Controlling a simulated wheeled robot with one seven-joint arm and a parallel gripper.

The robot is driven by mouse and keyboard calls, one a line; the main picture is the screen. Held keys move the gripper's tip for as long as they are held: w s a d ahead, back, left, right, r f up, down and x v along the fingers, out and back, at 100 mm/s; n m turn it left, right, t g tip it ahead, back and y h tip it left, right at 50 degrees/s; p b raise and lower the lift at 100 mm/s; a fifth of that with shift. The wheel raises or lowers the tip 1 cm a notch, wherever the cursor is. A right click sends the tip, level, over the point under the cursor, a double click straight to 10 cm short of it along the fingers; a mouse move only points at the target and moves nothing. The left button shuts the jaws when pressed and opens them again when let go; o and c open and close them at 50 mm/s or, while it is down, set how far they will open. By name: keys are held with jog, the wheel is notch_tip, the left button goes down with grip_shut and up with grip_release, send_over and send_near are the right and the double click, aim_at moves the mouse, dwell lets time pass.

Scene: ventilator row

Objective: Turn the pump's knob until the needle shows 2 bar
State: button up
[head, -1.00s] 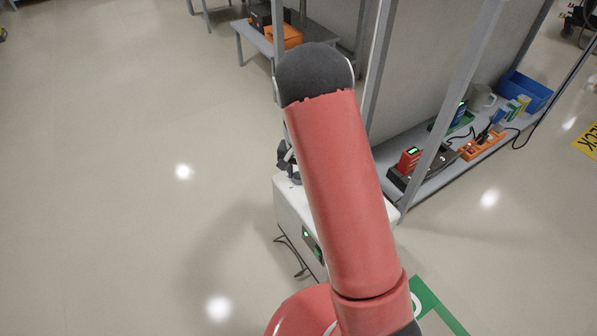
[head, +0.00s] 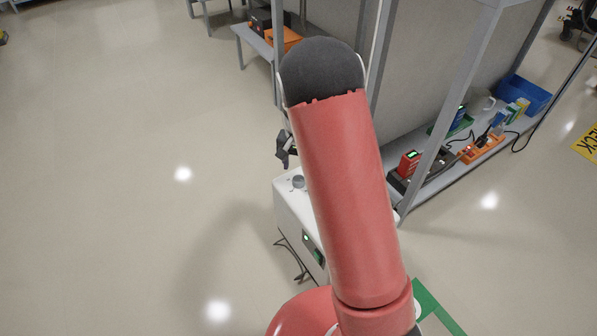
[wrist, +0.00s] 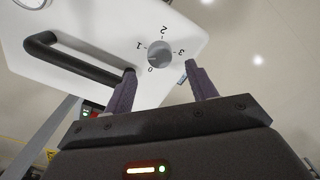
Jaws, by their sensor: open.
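The white pump (head: 290,207) stands on the floor, partly hidden behind my arm in the head view. Its grey round knob (head: 298,182) is on the top; in the wrist view the knob (wrist: 159,54) sits amid printed marks 0, 1, 2 and 3. I cannot make out where its pointer is. My gripper (wrist: 160,68) is open, its two purple-grey fingers apart on either side of the knob in the picture, holding nothing. In the head view my gripper (head: 283,152) is above the knob, clear of it. No needle is readable.
A black handle (wrist: 72,60) runs along the pump top near the left finger. A round dark-rimmed part (wrist: 32,3) is cut off at the wrist view's top. A shelf (head: 455,172) with chargers and a blue bin (head: 525,93) stands right. The floor at left is clear.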

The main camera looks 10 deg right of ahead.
jog(key=shift+r, duration=1.35)
jog(key=s+r+n+t+y+p, duration=0.1)
jog(key=s+r, duration=0.5)
jog(key=r, duration=0.3)
jog(key=s+r+n+t+p, duration=0.1)
jog(key=s+r+n+t, duration=0.1)
jog(key=s+r, duration=0.65)
jog(key=s+r+n+t, duration=0.1)
jog(key=s+r, duration=0.2)
jog(key=s, duration=0.4)
jog(key=s+r+n+t+h, duration=0.1)
jog(key=s+r, duration=0.2)
jog(key=s, duration=0.4)
jog(key=shift+s+a+r+n+t, duration=0.2)
jog(key=shift+r+n+t, duration=0.1)
jog(key=shift+r+n, duration=0.1)
